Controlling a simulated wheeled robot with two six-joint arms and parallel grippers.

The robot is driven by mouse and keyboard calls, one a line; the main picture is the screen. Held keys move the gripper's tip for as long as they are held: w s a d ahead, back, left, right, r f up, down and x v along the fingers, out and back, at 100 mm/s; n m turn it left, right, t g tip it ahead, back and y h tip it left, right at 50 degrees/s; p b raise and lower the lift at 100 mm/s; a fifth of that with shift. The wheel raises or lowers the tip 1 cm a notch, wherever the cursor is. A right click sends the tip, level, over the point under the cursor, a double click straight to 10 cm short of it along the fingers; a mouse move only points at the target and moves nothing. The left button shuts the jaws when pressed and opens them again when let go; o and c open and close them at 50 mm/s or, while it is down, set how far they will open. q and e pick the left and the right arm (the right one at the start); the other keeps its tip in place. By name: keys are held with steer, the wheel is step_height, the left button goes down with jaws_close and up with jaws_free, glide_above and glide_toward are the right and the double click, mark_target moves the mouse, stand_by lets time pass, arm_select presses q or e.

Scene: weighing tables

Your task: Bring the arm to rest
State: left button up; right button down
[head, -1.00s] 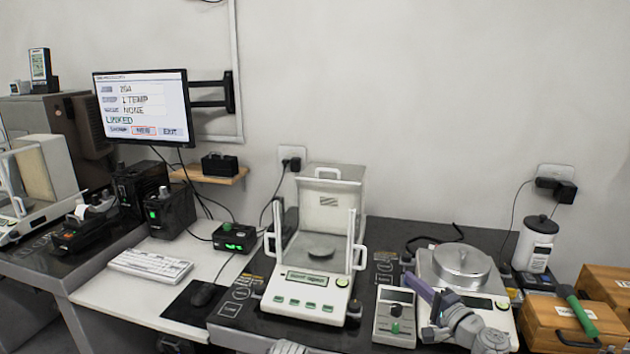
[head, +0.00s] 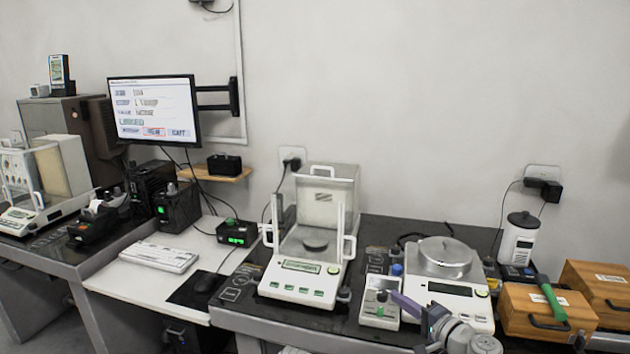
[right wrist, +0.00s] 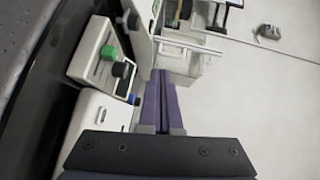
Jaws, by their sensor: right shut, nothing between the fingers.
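My right gripper (head: 397,297) shows purple fingers at the lower right of the head view. Its fingers are together and hold nothing. In the right wrist view the closed purple fingers of the gripper (right wrist: 160,82) point up the picture, beside the control box with a green and a black knob (right wrist: 95,62). I cannot tell whether they touch anything. My left gripper is not in view.
A glass-sided balance (head: 301,283) stands left of the control box. A keyboard (head: 158,256) and monitor (head: 153,108) are at left.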

steer(key=s+a+f+n+g, duration=0.4)
steer(key=a+f+g, duration=0.15)
steer(key=a, duration=0.25)
steer(key=s+a+f+n+g, duration=0.4)
steer(key=a+f, duration=0.2)
steer(key=a, duration=0.1)
steer(key=s+f+n+g+h, duration=0.5)
steer(key=s+f+n+h, duration=0.25)
steer(key=s+h, duration=0.4)
step_height(320, 180, up, 14)
steer(key=y+p, duration=0.1)
steer(key=p, duration=1.4)
steer(key=shift+s+d+r+m+y, duration=0.15)
steer(key=shift+s+d+m+y, duration=0.05)
steer(key=shift+s+m+y, duration=0.2)
